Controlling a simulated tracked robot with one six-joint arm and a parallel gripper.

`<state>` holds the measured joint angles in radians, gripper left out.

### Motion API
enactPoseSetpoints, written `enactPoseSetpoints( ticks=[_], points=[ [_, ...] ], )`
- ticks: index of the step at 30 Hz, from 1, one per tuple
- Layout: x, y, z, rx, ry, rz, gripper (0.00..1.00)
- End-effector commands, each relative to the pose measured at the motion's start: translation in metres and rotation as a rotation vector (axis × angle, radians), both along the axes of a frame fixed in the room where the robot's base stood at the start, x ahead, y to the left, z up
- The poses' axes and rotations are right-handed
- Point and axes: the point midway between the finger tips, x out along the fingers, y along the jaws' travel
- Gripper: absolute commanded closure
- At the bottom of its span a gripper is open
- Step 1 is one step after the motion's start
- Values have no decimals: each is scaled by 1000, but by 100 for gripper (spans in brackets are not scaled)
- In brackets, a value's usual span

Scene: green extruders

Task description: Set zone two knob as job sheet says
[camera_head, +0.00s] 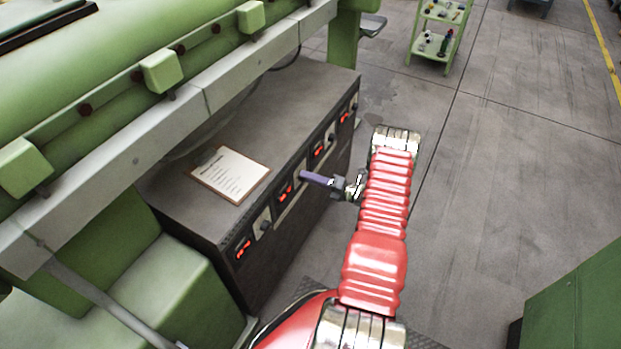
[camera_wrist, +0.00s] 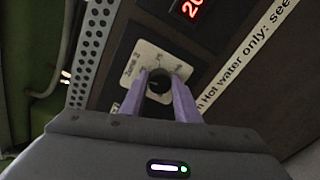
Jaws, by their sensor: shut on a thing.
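The zone two knob (camera_wrist: 159,84) is a dark round knob on a pale plate (camera_wrist: 146,58) marked "Zone 2" in the wrist view. My gripper (camera_wrist: 160,88) has its two purple fingers shut on this knob, one on each side. In the head view my gripper (camera_head: 303,176) reaches the front panel of the dark cabinet from the right; its fingers hide the knob there. The knob's pointer is not clear. The job sheet (camera_head: 231,174) lies on a brown clipboard on the cabinet top; its text is too small to read.
The cabinet front (camera_head: 237,277) carries several red-lit displays and other knobs, one (camera_head: 263,225) at the near end. A red display (camera_wrist: 190,8) sits above the plate. A green machine (camera_head: 110,90) stands over the cabinet at left.

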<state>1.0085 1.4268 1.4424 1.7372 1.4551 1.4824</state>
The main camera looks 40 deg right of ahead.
Motion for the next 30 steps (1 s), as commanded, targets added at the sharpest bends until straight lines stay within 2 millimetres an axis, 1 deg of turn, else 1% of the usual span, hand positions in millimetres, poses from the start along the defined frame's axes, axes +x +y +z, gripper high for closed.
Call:
enactPoseSetpoints(
  ticks=[1, 10, 24, 25, 30],
  points=[
    [0, -6, 0, 21, 12, -13, 93],
    [0, -6, -1, 133, 53, -13, 93],
    [0, -5, -2, 149, 59, -12, 94],
    [0, -5, -2, 149, 59, -12, 69],
    [0, -3, -2, 151, 58, -7, 57]
  ],
)
